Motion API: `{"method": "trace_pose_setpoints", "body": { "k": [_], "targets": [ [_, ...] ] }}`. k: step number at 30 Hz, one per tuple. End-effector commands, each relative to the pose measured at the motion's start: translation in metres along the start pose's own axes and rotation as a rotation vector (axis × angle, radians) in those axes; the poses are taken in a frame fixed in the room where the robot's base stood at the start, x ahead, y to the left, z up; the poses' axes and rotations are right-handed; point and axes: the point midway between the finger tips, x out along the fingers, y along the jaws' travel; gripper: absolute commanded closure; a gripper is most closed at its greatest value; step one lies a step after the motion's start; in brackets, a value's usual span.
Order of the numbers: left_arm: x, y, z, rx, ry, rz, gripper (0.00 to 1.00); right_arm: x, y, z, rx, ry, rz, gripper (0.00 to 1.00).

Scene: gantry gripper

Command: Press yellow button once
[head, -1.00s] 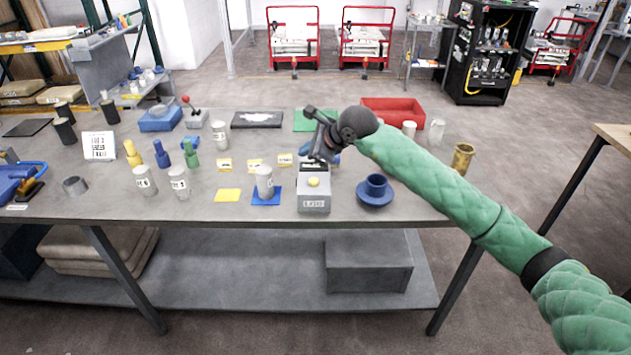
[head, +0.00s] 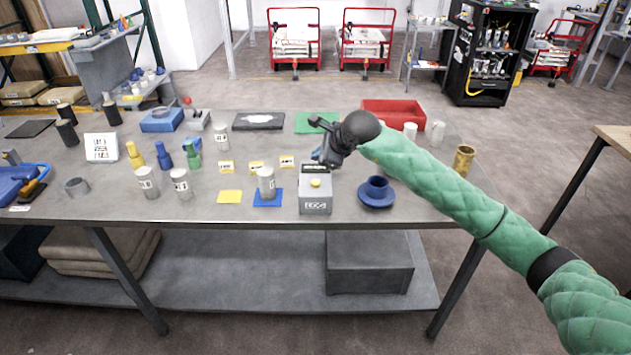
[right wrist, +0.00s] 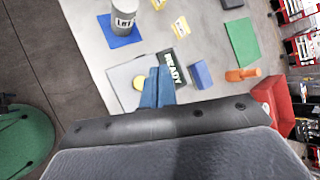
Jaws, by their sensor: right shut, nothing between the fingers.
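The yellow button (head: 315,183) sits on top of a grey box (head: 315,203) near the front edge of the table. In the right wrist view the button (right wrist: 139,82) shows just left of my fingertips, on the box's pale top, with a dark "READY" display (right wrist: 172,68) beside it. My right gripper (head: 325,156) is above the back part of the box, pointing down. Its blue fingers (right wrist: 158,82) are shut with nothing between them. The fingers appear apart from the button; whether they touch the box is unclear. My left gripper is not in view.
A blue round holder (head: 376,192) stands right of the box. A labelled grey cylinder (head: 266,182) on a blue square is to its left. A red tray (head: 394,112) and green mat (head: 316,122) lie behind. Bare table (head: 240,212) shows at front left.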

Motion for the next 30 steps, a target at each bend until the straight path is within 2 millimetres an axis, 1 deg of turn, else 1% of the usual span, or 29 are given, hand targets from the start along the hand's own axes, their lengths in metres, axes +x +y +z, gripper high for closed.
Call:
{"method": "trace_pose_setpoints", "body": {
  "k": [5, 12, 14, 15, 18, 30],
  "targets": [
    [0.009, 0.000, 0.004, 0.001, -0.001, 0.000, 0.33, 0.012, 0.009, -0.009, 0.002, 0.000, 0.001, 1.00],
    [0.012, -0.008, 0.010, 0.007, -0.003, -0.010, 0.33, 0.022, 0.016, -0.016, 0.000, 0.000, 0.000, 1.00],
    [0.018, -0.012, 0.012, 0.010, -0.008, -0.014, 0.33, 0.026, 0.019, -0.019, 0.000, 0.000, -0.001, 1.00],
    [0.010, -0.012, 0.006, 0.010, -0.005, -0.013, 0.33, 0.028, 0.020, -0.020, 0.000, 0.000, -0.001, 1.00],
    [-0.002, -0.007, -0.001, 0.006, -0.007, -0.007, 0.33, 0.031, 0.022, -0.022, 0.000, 0.000, -0.001, 1.00],
    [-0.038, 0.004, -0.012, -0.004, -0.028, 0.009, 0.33, 0.041, 0.030, -0.030, 0.000, 0.000, 0.000, 1.00]
  ]
}}
